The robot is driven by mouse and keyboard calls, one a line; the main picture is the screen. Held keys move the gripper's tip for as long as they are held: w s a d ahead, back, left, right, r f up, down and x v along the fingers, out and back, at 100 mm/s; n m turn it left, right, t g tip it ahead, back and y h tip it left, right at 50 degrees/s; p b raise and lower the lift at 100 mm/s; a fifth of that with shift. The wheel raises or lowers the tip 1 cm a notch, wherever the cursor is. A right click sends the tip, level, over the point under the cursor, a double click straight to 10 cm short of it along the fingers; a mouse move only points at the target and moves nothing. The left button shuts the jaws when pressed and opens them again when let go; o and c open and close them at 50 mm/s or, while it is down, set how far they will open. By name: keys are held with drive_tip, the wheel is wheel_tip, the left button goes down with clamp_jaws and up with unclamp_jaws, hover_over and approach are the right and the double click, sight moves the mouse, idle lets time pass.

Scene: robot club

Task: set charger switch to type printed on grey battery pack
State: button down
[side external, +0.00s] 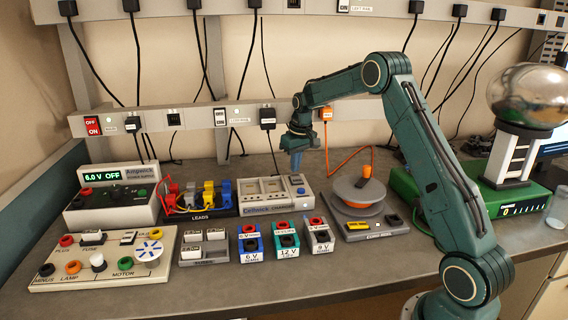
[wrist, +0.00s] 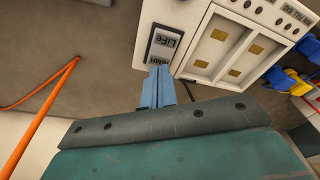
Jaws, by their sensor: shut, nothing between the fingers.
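The cream charger (side external: 262,205) stands mid-bench, with its battery bays and a blue round button on top. In the wrist view the charger (wrist: 192,70) shows a framed switch (wrist: 163,45) near one edge, its upside-down lettering reading "LiFe" and apparently "NiMH". I cannot tell its setting for sure. My gripper (side external: 295,168) is over the charger's right end, pointing down. In the wrist view its blue fingers (wrist: 158,78) are shut and empty, tips beside the "NiMH" end; contact is unclear. The grey battery pack (side external: 319,238) with a red cap stands in front; it reads "9 V", its type print too small.
A blue 6 V pack (side external: 250,244) and a teal 12 V pack (side external: 286,241) stand left of the grey one. A leads tray (side external: 205,214) is left of the charger. A cable reel (side external: 355,192) with orange cord is to its right.

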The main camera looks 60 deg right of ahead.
sight(296, 175)
drive_tip(key=shift+f, duration=0.8)
idle(0.7)
drive_tip(key=shift+r, duration=3.55)
